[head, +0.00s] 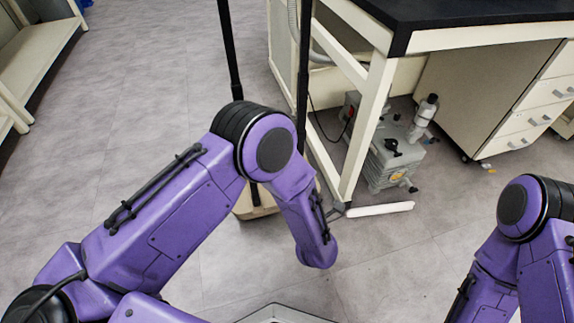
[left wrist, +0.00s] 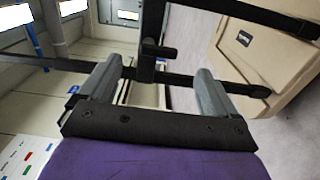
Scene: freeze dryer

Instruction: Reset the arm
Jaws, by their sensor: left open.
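My left arm (head: 165,215) comes in from the left in the head view, bent at the elbow, with its forearm pointing down over the floor. The left gripper itself does not show in the head view. In the left wrist view my left gripper (left wrist: 158,78) is open, its two grey fingers spread wide apart with nothing held between them. A black bar frame (left wrist: 190,82) crosses the view at the fingers; I cannot tell whether they touch it. My right arm (head: 525,235) shows at the lower right of the head view, bent, with its gripper out of view.
A black-topped bench (head: 470,20) with a pale frame stands at the upper right, with a grey pump (head: 385,155) under it. A drawer cabinet (head: 520,100) is at right. Black uprights (head: 229,50) stand behind my left elbow. Floor at left (head: 130,110) is clear.

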